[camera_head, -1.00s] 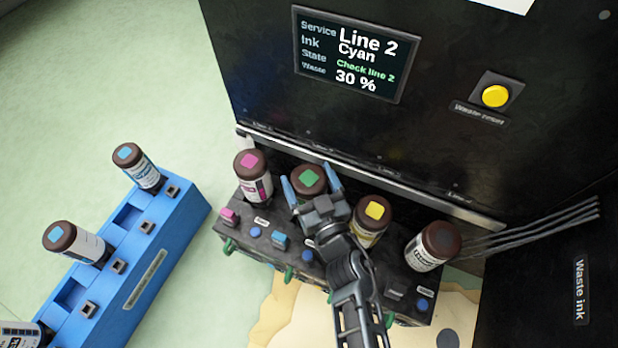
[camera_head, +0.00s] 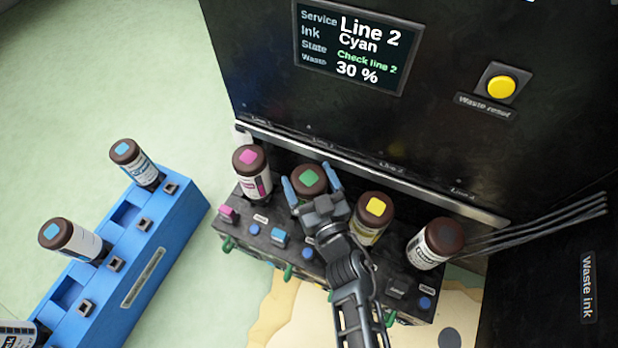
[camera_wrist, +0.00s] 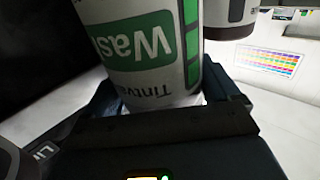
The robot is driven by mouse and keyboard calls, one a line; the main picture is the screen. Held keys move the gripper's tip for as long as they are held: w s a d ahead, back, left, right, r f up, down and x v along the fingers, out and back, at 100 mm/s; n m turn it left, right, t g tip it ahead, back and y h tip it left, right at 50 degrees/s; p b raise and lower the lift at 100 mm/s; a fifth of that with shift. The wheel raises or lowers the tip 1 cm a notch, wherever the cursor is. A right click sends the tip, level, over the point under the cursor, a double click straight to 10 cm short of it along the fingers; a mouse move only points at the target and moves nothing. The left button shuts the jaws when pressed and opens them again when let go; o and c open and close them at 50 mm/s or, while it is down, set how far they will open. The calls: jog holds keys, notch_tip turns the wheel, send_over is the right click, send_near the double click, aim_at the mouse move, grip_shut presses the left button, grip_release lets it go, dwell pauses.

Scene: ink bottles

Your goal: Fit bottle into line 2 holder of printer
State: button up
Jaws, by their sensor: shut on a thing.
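A bottle with a brown cap and a green square on top (camera_head: 309,180) stands in the second place from the left in the dark holder block (camera_head: 262,258). My gripper (camera_head: 309,188) is shut on this bottle, with one blue finger on each side of its cap end in the head view. In the wrist view the bottle (camera_wrist: 150,55) shows a white and green label reading "Wash", upside down, between the fingers. Its lower end is hidden in the head view by my gripper. The printer screen (camera_head: 350,45) reads Line 2, Cyan, "Check line 2", Waste 30 %.
Magenta (camera_head: 251,172), yellow (camera_head: 371,218) and dark-capped (camera_head: 436,243) bottles stand in the same block. A blue rack (camera_head: 172,232) at left holds bottles with cyan-marked caps (camera_head: 124,151) and has empty slots. A yellow button (camera_head: 501,88) and a waste ink box (camera_head: 545,270) are at right.

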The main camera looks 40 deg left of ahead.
jog(key=shift+f, duration=0.15)
jog(key=shift+f+b, duration=0.25)
jog(key=shift+b, duration=0.05)
dwell(0.4)
jog(key=o, duration=1.5)
jog(key=shift+o, duration=0.6)
jog(key=shift+f, duration=0.1)
jog(key=p+v, duration=0.3)
jog(key=v, duration=0.4)
jog(key=shift+s+d, duration=0.2)
jog(key=shift+d, duration=0.15)
